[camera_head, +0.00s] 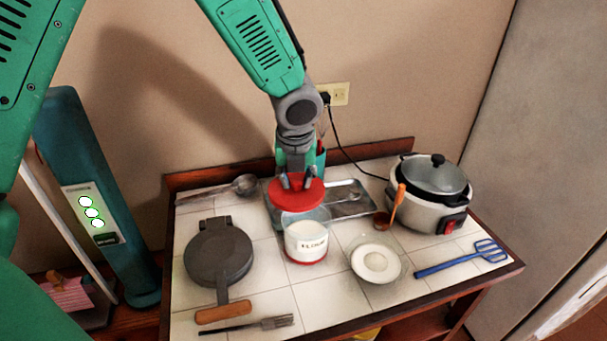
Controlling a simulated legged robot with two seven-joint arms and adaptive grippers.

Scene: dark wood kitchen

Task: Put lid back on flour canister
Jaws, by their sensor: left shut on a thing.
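My left gripper (297,183) points down and is shut on the red round lid (296,196). The lid is held just above and behind the canister's mouth, slightly left of its centre. I cannot tell whether the lid touches the rim. My right gripper is not in view.
A dark round press (218,256) lies left of the canister. A bowl of white powder (375,262) stands right of it. A metal tray (350,199) is behind. A rice cooker (428,195), blue utensil (460,260) and brush (262,323) lie around. A ladle (243,185) is at back left.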

